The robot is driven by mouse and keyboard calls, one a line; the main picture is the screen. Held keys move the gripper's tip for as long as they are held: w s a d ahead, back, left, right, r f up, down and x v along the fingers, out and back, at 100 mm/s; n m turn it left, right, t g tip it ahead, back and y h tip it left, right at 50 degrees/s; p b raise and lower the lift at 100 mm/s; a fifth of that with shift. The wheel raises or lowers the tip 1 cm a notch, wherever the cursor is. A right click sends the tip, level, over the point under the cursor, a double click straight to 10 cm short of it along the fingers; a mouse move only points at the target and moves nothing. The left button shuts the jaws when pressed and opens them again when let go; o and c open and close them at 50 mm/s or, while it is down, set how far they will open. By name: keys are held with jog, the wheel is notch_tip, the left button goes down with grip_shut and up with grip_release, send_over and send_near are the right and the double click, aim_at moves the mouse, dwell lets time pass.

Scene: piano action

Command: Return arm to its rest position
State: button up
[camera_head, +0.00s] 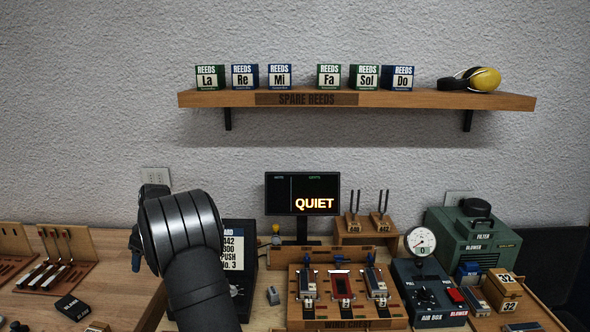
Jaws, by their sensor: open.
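My arm (195,275) rises from the bottom of the view, left of centre, and its thick dark wrist covers part of the bench. My gripper (136,258) shows only in part behind the wrist, on its left side, above the left part of the bench. It is open, and I see nothing held in it. Most of its fingers are hidden by the wrist.
A wind chest (348,324) with several reed blocks stands right of the arm. A black box (240,235) is close behind the wrist. A screen (302,193) reads QUIET. A blower (473,240) stands at right. A shelf (420,98) with reed boxes hangs above.

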jog(key=w+d+r+n, duration=0.1)
jog(key=w+d+r, duration=0.1)
jog(key=d, duration=1.2)
jog(key=w+d+r+n, duration=0.1)
jog(key=w+d, duration=0.3)
jog(key=d, duration=1.1)
jog(key=w+d+r+g, duration=0.1)
jog(key=w+d+r, duration=0.3)
jog(key=d, duration=1.1)
jog(key=shift+n, duration=0.4)
